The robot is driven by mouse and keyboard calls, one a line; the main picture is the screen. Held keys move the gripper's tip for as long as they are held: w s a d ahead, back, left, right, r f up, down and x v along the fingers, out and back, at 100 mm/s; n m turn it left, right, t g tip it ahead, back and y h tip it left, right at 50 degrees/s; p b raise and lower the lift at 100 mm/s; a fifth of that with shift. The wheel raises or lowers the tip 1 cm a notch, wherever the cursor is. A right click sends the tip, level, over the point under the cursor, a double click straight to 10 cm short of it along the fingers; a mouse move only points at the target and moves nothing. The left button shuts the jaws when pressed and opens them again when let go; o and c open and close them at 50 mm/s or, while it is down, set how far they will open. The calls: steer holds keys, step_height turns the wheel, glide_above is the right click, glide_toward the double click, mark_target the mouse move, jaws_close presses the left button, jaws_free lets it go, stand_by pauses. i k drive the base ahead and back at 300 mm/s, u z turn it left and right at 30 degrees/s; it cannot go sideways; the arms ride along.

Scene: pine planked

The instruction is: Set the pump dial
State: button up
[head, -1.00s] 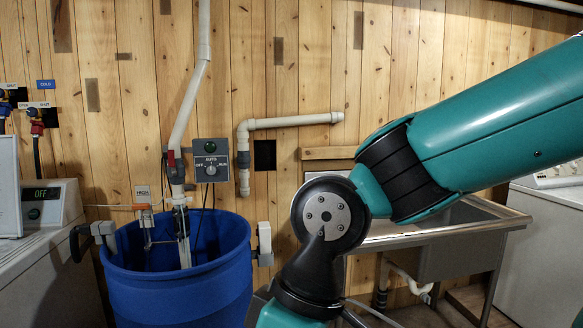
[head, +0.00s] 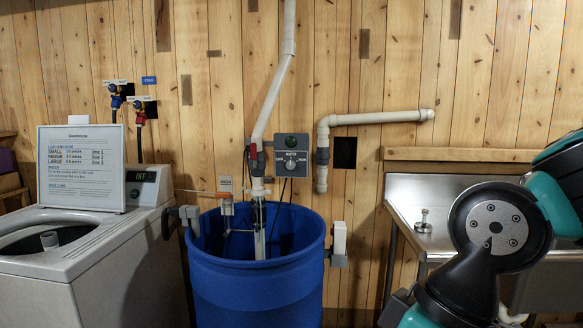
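The pump's grey control box (head: 291,142) is mounted on the plank wall, just above the blue barrel's back rim. It has a dark green round light at the top and a small round dial (head: 291,164) below it. Lettering surrounds the dial, but the dial's pointer is too small to read surely. The box face is unobstructed. My arm is at the lower right, well away from the box, and my gripper is out of the picture.
A blue barrel (head: 258,285) with pipes and a float switch stands below the box. A white washer (head: 70,270) with an upright sign (head: 82,168) is at left. A steel sink (head: 405,205) is at right. White pipes (head: 289,60) run up the wall.

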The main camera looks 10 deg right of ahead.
mark_target(290, 165)
steer(key=u, duration=0.75)
steer(key=i, duration=1.9)
steer(key=z, duration=0.7)
